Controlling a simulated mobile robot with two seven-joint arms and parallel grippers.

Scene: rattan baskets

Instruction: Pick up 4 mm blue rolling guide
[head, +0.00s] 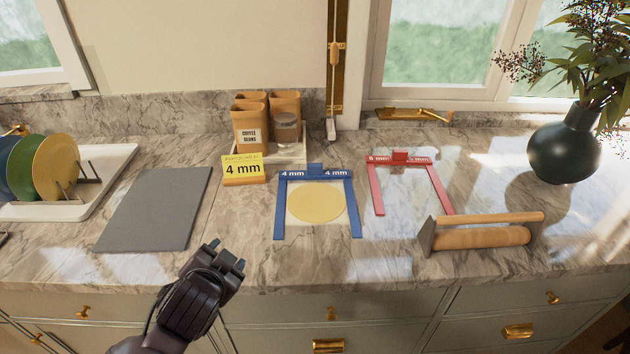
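The blue rolling guide (281,208), marked 4 mm at both ends of its top bar, lies flat on the marble counter in the head view. Its two long strips point toward the counter's front edge, around a round yellow dough sheet (318,202) on a pale square. My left gripper (226,256) is over the counter's front edge, to the left of the blue guide and nearer the front. Its fingers are apart with nothing between them. My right gripper is not in view.
A red guide (376,190) and a wooden rolling pin on a stand (480,236) lie to the right. A yellow 4 mm sign (242,168) and canisters (250,125) stand behind left. A grey board (155,210), plate rack (90,190) and dark vase (565,150) are farther out.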

